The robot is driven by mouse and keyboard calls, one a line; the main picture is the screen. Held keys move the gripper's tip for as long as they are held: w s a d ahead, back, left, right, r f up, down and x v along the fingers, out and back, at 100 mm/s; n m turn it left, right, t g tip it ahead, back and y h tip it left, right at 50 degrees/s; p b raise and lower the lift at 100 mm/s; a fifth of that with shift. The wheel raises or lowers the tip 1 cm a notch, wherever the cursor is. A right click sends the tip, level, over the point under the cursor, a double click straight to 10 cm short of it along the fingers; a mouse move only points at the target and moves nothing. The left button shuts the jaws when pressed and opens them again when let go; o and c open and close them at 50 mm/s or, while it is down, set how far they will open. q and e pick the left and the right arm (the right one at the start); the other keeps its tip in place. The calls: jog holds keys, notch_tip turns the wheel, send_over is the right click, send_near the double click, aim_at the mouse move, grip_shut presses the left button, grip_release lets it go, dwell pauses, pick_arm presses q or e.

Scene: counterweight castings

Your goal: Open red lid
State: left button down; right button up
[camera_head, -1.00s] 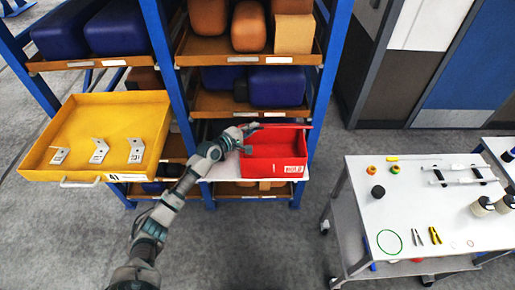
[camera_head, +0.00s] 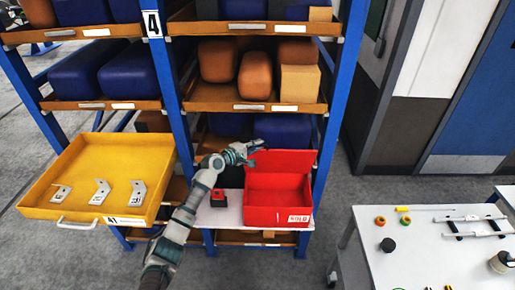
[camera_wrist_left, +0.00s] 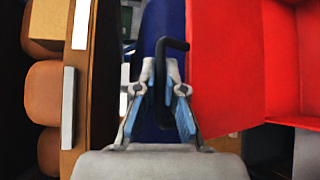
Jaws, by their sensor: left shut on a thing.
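The red box (camera_head: 278,208) stands on a white shelf board, and its inside shows. Its red lid (camera_head: 285,162) is raised at the back edge. In the left wrist view, the lid (camera_wrist_left: 224,70) is a broad red panel right of the fingers, with the box's inside (camera_wrist_left: 283,55) beyond it. My left gripper (camera_head: 252,150) is at the lid's upper left side. In the wrist view, its blue-padded fingers (camera_wrist_left: 165,105) are shut on a thin black bent handle (camera_wrist_left: 161,70), whose end reaches toward the lid. My right gripper is not in view.
A small red and black block (camera_head: 217,195) sits left of the box. A yellow tray (camera_head: 120,160) with metal brackets is at the left. Blue rack posts (camera_head: 345,100) and shelves of castings surround the box. A white table (camera_head: 420,262) with tools stands at the right.

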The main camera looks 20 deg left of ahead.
pick_arm(q)
jog(key=shift+f, duration=0.1)
jog(key=c, duration=1.3)
grip_release()
jog(key=shift+o, duration=0.3)
jog(key=shift+a, duration=0.1)
jog(key=v, duration=1.1)
jog(key=shift+s+a, duration=0.25)
jog(key=shift+s, duration=0.1)
jog(key=shift+d, duration=0.1)
